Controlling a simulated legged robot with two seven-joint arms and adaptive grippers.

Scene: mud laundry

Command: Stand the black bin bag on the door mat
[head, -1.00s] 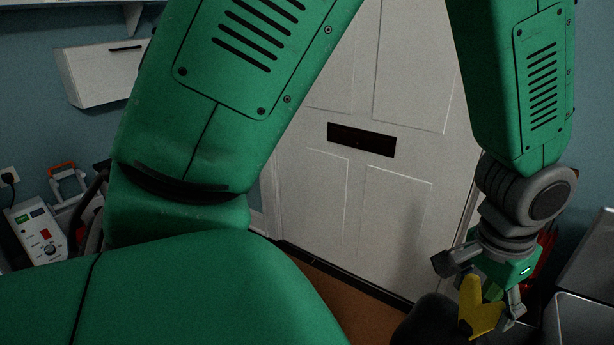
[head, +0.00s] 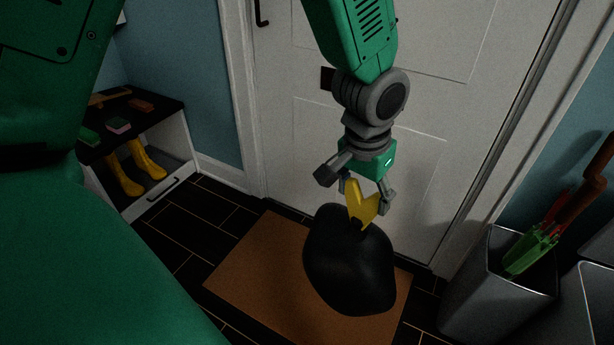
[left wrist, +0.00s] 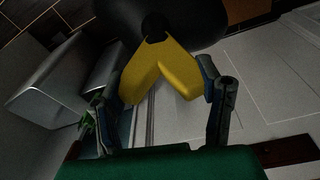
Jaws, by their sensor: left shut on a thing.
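The black bin bag (head: 345,262) hangs or stands upright over the brown door mat (head: 248,268) in front of the door. Its base overlaps the mat's right part in the head view; I cannot tell whether it touches. My left gripper (head: 366,196) is above the bag, shut on its yellow top tie (head: 360,210). In the left wrist view the yellow tie (left wrist: 150,75) sits between the fingers, with the dark bag (left wrist: 195,22) beyond it. The mat's far-left part is clear. My right gripper is not in view.
The white door (head: 290,140) stands close behind the mat. A grey metal bin (head: 490,300) with garden tools (head: 530,250) is to the right. A shoe bench (head: 170,185) with yellow boots (head: 135,168) is at the left. Dark tiled floor (head: 185,235) is free left of the mat.

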